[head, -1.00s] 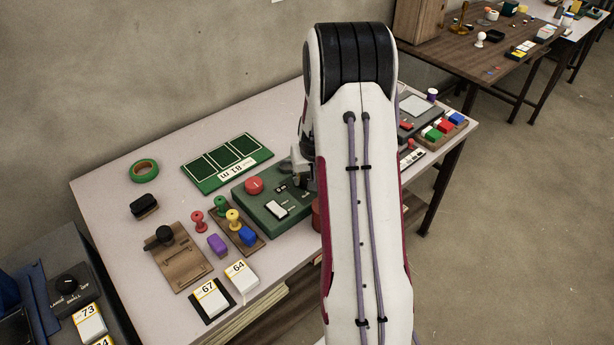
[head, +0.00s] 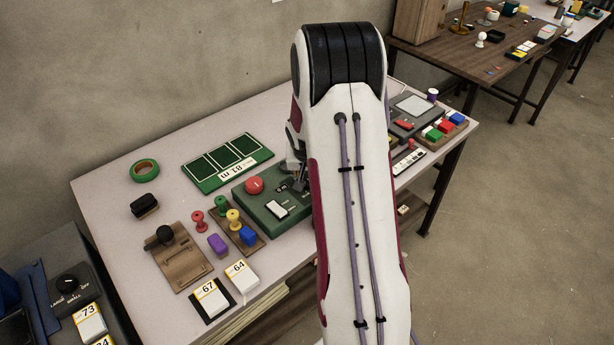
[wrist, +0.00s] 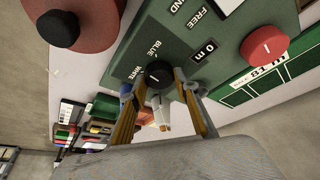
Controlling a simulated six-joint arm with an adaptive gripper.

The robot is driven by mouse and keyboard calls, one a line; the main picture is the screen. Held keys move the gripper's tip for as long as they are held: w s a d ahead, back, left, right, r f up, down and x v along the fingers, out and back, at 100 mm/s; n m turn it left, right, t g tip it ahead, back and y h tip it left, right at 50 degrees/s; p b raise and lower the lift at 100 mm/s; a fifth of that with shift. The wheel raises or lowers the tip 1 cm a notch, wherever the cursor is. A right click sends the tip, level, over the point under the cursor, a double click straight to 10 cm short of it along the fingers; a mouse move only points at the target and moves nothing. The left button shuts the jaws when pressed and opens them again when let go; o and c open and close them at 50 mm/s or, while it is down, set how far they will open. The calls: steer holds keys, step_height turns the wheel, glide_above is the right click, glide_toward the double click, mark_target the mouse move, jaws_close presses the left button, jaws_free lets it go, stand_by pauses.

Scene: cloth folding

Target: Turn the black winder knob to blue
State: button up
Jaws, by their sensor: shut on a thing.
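The black winder knob (wrist: 158,73) sits on the green winder box (wrist: 180,40), beside the printed words BLUE and WHITE. My gripper (wrist: 160,85) is shut on this knob, one fingertip on each side of it. A small pale mark shows on the knob, but I cannot tell clearly which word it points at. In the head view the green box (head: 270,212) stands on the table, and my gripper (head: 300,180) is at its right end, partly behind my arm. The knob is hidden there.
A red button (head: 254,185) and a white switch are on the box. A red disc with a black handle (wrist: 62,28) is close to my gripper in the wrist view. A green board (head: 227,163) lies behind; spools and a wooden stand (head: 180,262) are left.

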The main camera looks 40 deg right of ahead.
steer(key=shift+a+f+m+g+h, duration=0.1)
steer(key=shift+m+g+h, duration=0.15)
steer(key=shift+m, duration=0.7)
steer(key=shift+a+m+g+h, duration=0.15)
steer(key=shift+m+g, duration=0.2)
steer(key=shift+m, duration=0.6)
steer(key=shift+d+m+g, duration=0.1)
steer(key=shift+m+g, duration=0.4)
steer(key=shift+m, duration=1)
steer(key=shift+w+m+h, duration=0.1)
steer(key=shift+m+h, duration=0.2)
steer(key=o, duration=1.1)
steer(key=shift+r, duration=0.25)
steer(key=shift+a+r, duration=0.2)
steer(key=shift+r, duration=0.2)
steer(key=w+v, duration=0.1)
steer(key=v, duration=0.9)
steer(key=shift+s+a+r, duration=0.2)
steer(key=shift+s+r, duration=0.15)
steer(key=shift+s, duration=0.1)
